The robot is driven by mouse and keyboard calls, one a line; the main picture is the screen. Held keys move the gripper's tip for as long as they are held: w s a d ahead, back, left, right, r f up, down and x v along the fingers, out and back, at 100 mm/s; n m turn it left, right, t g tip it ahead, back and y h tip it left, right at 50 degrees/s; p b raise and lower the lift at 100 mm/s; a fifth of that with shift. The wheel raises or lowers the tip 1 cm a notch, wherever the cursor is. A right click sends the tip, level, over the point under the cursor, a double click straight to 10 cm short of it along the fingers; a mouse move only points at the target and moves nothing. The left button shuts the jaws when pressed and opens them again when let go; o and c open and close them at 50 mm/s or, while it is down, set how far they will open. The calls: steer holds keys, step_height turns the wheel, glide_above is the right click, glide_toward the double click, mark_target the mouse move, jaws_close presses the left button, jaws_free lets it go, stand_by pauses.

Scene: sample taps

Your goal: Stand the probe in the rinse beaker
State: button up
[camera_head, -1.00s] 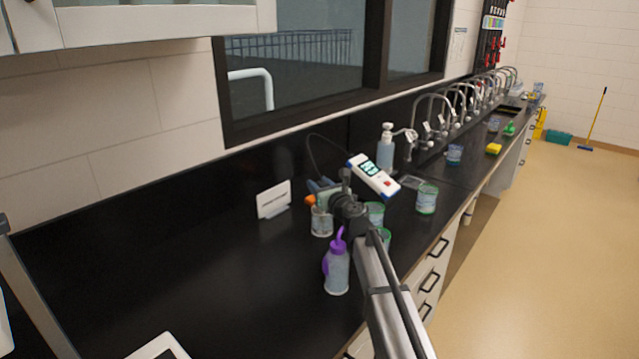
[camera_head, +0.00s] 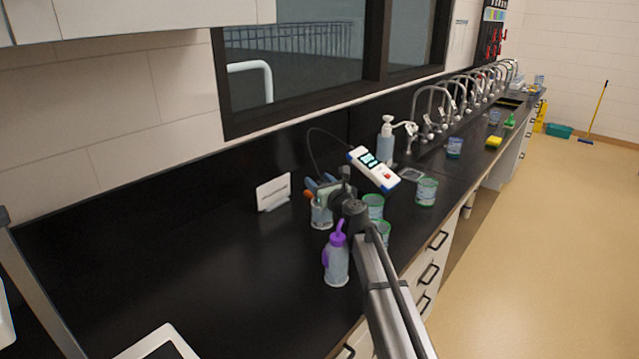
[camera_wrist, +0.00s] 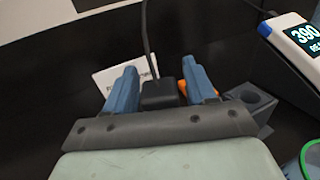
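My gripper (camera_head: 320,187) is low over the counter, above a clear beaker (camera_head: 321,214) without a green rim, likely the rinse beaker. A black cable (camera_wrist: 146,40) runs up from the head. The probe's lower part is hidden, so I cannot tell whether its tip is inside the beaker. The white and blue meter (camera_head: 373,169) shows to the right, also in the wrist view (camera_wrist: 300,42).
Green-rimmed beakers (camera_head: 427,192) stand to the right, one close beside my arm. A purple-topped wash bottle (camera_head: 336,262) stands in front. A white sign (camera_head: 273,192) is behind on the left. A grey block (camera_wrist: 252,100) lies right of the fingers.

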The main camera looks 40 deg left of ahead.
steer(key=shift+o, duration=1)
